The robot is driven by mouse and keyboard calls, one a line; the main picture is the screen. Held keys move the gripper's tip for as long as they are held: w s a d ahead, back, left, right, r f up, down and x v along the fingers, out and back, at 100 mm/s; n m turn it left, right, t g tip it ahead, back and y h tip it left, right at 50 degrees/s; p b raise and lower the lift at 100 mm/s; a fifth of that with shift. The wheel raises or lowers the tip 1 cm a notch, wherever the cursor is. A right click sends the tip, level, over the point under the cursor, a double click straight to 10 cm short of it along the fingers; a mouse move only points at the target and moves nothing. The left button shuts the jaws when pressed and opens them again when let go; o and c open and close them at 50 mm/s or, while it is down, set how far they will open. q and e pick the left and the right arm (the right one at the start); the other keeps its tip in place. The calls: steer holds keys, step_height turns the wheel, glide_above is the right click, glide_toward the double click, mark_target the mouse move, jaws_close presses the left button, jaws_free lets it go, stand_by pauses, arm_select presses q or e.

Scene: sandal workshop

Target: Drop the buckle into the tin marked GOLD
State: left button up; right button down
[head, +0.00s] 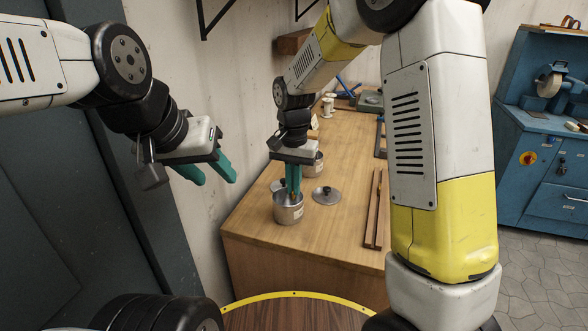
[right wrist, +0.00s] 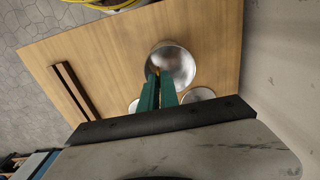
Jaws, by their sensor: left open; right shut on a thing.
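My right gripper (head: 293,190) points straight down, with its teal fingertips at the mouth of a metal tin (head: 288,212) at the table's near left. It is shut on the buckle, of which only a small golden bit (right wrist: 155,71) shows at the fingertips. In the right wrist view the tin (right wrist: 180,64) is open and its visible inside looks bare. A pale label faces right on the tin, too small to read. A second tin (head: 314,168) stands behind, partly hidden. My left gripper (head: 212,176) is open and empty, in the air left of the table.
A round knobbed lid (head: 326,195) lies right of the near tin; another lid (head: 276,185) lies behind it. Dark wooden strips (head: 373,210) lie along the right of the wooden table (head: 250,215). Spools and tools sit at the far end. The wall is close on the left.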

steer(key=shift+f, duration=0.15)
steer(key=c, duration=1.5)
jaws_free()
step_height(320, 180, up, 8)
steer(key=shift+f, duration=0.2)
steer(key=s+d+r+n+t, duration=0.1)
steer(key=s+d+r+t, duration=0.1)
steer(key=s, duration=0.4)
steer(key=s+d+r+n+t+y, duration=0.1)
steer(key=s+d+r+t, duration=0.1)
steer(key=s+d+r, duration=0.2)
steer(key=s+d+r+n+t+y, duration=0.1)
steer(key=s+d+r+n+t, duration=0.1)
steer(key=s+d, duration=0.6)
steer(key=shift+s+d+r, duration=0.2)
steer(key=shift+s+r, duration=0.25)
steer(key=shift+s, duration=0.2)
